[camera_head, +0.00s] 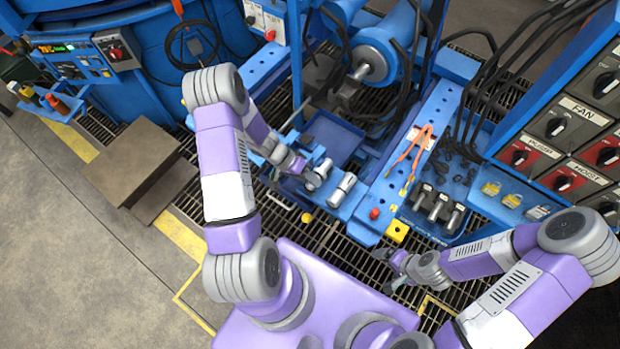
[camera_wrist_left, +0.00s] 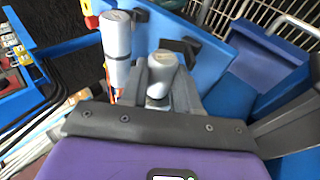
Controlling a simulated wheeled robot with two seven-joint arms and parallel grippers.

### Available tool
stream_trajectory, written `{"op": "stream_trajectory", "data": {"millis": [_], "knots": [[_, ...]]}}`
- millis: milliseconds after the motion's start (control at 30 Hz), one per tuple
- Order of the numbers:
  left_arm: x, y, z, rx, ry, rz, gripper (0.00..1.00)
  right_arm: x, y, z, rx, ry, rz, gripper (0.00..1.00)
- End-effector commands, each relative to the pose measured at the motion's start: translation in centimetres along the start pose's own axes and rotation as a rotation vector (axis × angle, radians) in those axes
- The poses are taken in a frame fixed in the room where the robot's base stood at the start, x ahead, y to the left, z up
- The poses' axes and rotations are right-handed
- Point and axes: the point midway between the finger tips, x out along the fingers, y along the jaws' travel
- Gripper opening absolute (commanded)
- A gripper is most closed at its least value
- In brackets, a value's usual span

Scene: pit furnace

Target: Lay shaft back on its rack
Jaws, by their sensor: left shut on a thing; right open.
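My left gripper (camera_head: 306,174) is over the blue rack (camera_head: 362,229) in the middle of the head view. It is shut on a silver shaft (camera_head: 321,170), whose rounded grey end (camera_wrist_left: 162,72) stands between the fingers (camera_wrist_left: 160,92) in the left wrist view. A second silver shaft (camera_head: 342,190) lies beside it on the rack, and it also shows in the left wrist view (camera_wrist_left: 117,48). Black supports (camera_wrist_left: 181,47) stand close to the held shaft; whether it touches them I cannot tell. My right gripper (camera_head: 391,269) is open and empty, low over the floor grating.
A tray with several dark cylinders (camera_head: 437,205) is to the right of the rack. A blue beam with orange-handled pliers (camera_head: 411,153) runs between them. A control panel (camera_head: 575,135) stands at right. A brown block (camera_head: 132,163) is on the floor at left.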

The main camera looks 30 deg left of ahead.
Motion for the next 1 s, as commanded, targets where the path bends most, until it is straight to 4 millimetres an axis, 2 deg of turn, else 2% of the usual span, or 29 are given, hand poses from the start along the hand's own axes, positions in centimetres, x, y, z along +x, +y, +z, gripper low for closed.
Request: {"op": "stream_trajectory", "data": {"millis": [1000], "knots": [[-0.05,0.13,-0.03,0.003,0.001,0.003,0.00,0.59,0.22,-0.03,0.000,0.000,0.000,0.89]]}}
